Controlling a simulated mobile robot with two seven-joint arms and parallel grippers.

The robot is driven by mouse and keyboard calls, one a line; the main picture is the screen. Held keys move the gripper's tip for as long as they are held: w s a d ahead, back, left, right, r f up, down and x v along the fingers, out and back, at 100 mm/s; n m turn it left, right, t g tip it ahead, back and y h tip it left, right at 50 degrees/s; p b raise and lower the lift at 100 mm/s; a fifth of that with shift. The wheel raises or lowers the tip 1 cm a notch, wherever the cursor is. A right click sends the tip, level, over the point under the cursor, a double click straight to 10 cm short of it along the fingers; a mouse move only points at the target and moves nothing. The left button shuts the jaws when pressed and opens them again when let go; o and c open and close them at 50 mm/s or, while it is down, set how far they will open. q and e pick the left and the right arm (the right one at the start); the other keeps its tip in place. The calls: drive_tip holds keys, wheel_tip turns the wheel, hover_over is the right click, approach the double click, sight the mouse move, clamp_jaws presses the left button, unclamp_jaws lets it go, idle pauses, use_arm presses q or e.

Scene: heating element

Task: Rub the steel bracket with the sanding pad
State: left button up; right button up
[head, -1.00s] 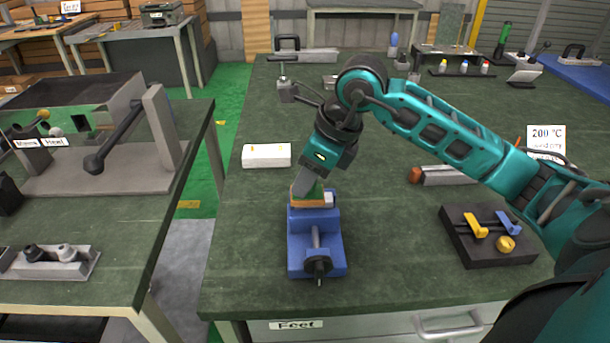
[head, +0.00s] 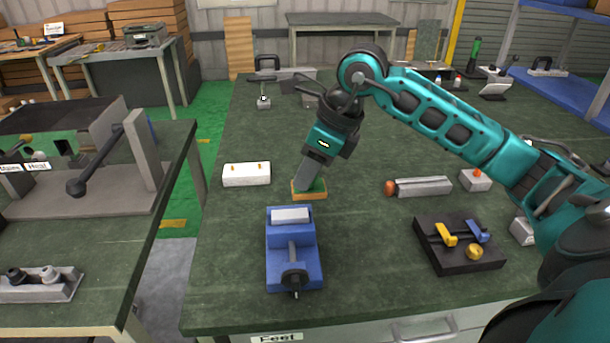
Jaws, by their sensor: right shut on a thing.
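The steel bracket (head: 290,215) appears as a light grey block in the top of the blue vise (head: 292,262), near the front of the green table. My right gripper (head: 309,181) points down and is shut on the sanding pad (head: 309,194), which has an orange-brown lower part and a green top. The pad is just behind the vise and apart from the bracket. I cannot tell whether it touches the table. My left gripper is not in view.
A white block with brass pins (head: 247,175) lies left of the pad. A grey bar with an orange end (head: 419,187) and a black fixture with yellow and blue levers (head: 460,243) are on the right. The table between the vise and the fixture is clear.

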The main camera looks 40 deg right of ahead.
drive_tip(key=shift+r+p, duration=0.75)
drive_tip(key=shift+r, duration=0.85)
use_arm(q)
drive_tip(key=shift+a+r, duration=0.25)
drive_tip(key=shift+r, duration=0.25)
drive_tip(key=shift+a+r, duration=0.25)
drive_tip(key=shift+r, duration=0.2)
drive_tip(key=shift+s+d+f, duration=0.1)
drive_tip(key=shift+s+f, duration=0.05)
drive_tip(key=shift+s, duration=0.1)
use_arm(e)
drive_tip(key=shift+w, duration=0.1)
